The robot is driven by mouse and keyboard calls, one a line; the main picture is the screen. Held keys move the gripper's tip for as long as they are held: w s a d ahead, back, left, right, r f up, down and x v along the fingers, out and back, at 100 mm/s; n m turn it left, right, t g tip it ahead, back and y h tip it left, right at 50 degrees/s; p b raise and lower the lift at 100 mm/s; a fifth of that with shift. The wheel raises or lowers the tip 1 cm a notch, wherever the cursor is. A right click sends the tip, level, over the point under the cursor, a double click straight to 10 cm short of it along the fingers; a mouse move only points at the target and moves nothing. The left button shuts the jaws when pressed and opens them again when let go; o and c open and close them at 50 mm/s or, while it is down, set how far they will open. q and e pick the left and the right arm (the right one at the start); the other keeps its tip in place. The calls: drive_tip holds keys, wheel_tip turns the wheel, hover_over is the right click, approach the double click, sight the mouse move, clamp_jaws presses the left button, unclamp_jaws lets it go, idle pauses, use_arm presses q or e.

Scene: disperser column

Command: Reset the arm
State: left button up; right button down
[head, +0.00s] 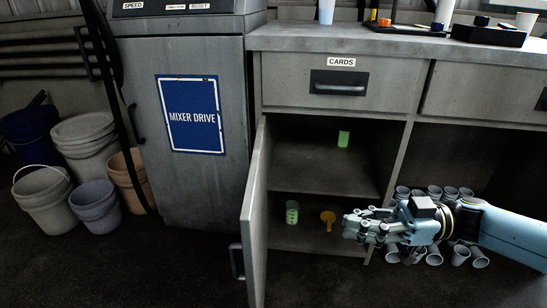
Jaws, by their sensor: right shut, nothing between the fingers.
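My right gripper (367,225) comes in from the right on a blue arm. It is shut and holds nothing. It is in front of the open lower cabinet, level with its bottom shelf. My left gripper is not in the head view. The cabinet door (256,215) stands swung open to the left. A green cup (344,139) is on the upper shelf. A clear greenish beaker (292,212) and a yellow funnel-like item (328,218) are on the bottom shelf, left of my right gripper.
A drawer labelled CARDS (340,82) is above the cabinet, under a countertop (400,42) with small items. Several grey cups (461,255) lie around my right forearm. The mixer drive cabinet (190,130) and several buckets (43,200) stand left. Dark floor in front is clear.

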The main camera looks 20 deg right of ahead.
drive_tip(key=s+d+f+m+t+h+p, duration=0.1)
drive_tip(key=s+f+m+t+h+p, duration=0.2)
drive_tip(key=s+f+m+h+p, duration=0.35)
drive_tip(key=s+d+f+m+t+h+p, duration=0.1)
drive_tip(key=s+f+m+t+h+p, duration=0.2)
drive_tip(key=f+m+h, duration=0.6)
use_arm(q)
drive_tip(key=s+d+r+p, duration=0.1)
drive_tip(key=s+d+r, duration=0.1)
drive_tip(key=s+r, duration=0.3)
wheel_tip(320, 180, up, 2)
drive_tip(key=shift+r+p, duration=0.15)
drive_tip(key=shift+p, duration=0.25)
use_arm(e)
drive_tip(key=s+f+n+g, duration=0.1)
drive_tip(key=s+f+g, duration=0.3)
drive_tip(key=s, duration=0.5)
drive_tip(key=s+f+g+h, duration=0.1)
drive_tip(key=s+f+g, duration=0.3)
drive_tip(key=s, duration=0.6)
drive_tip(key=s+f+n+g+h, duration=0.1)
drive_tip(key=s+f+g, duration=0.4)
drive_tip(key=s, duration=0.5)
drive_tip(key=shift+a+f+n, duration=0.35)
drive_tip(key=shift+f, duration=0.6)
